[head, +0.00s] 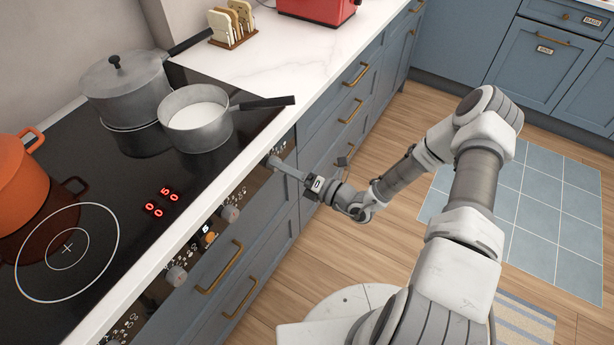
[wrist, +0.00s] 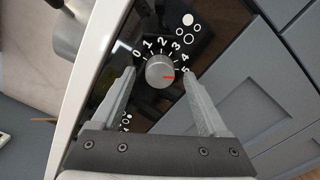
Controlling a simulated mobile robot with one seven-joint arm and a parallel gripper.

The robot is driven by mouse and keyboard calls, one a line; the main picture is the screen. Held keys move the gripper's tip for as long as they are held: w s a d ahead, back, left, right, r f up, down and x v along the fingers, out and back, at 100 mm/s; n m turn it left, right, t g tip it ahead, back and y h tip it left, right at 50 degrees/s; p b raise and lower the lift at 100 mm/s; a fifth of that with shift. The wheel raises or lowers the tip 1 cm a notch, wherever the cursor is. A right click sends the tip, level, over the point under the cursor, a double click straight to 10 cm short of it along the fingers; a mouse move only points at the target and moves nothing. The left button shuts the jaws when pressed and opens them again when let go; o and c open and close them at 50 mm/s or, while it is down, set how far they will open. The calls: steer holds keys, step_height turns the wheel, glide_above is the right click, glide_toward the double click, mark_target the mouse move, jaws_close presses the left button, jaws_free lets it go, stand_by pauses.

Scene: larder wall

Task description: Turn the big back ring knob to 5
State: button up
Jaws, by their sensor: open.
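In the wrist view, the round grey knob (wrist: 159,68) sits on the black panel between my fingers. A white scale from 0 to 5 runs over its top, and a ring symbol (wrist: 188,20) with one filled ring is printed above right. The knob's red mark points right, toward about the 5. My gripper (wrist: 159,72) is open, one finger on each side of the knob, with visible gaps. In the head view, my gripper (head: 275,162) is at the far end of the stove's front panel, where the knob is mostly hidden. The red display (head: 161,201) shows one 5 and several 0s.
A saucepan with white liquid (head: 197,117) and a lidded pot (head: 125,88) stand on the hob's back part, the saucepan's handle reaching toward the front edge. An orange pot (head: 20,185) stands at left. Other knobs (head: 230,213) (head: 177,275) line the panel. The floor beside the drawers is clear.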

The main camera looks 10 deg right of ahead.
steer(key=v, duration=1.6)
steer(key=shift+s+d, duration=0.25)
steer(key=shift+d, duration=0.1)
steer(key=s+r+m+g+h+p, duration=0.1)
steer(key=s+r+m+h, duration=0.3)
steer(key=r+m, duration=0.7)
steer(key=s+r+m+g+h+p, duration=0.1)
steer(key=s+r+m+h, duration=0.4)
steer(key=r+m, duration=0.6)
steer(key=s+r+m+g+h+p, duration=0.1)
steer(key=s+r+m+g+h, duration=0.2)
steer(key=r+m, duration=0.9)
step_height(320, 180, up, 3)
steer(key=shift+s+f+h+p, duration=0.25)
steer(key=shift+s+h+p, duration=0.1)
steer(key=shift+s+h, duration=0.75)
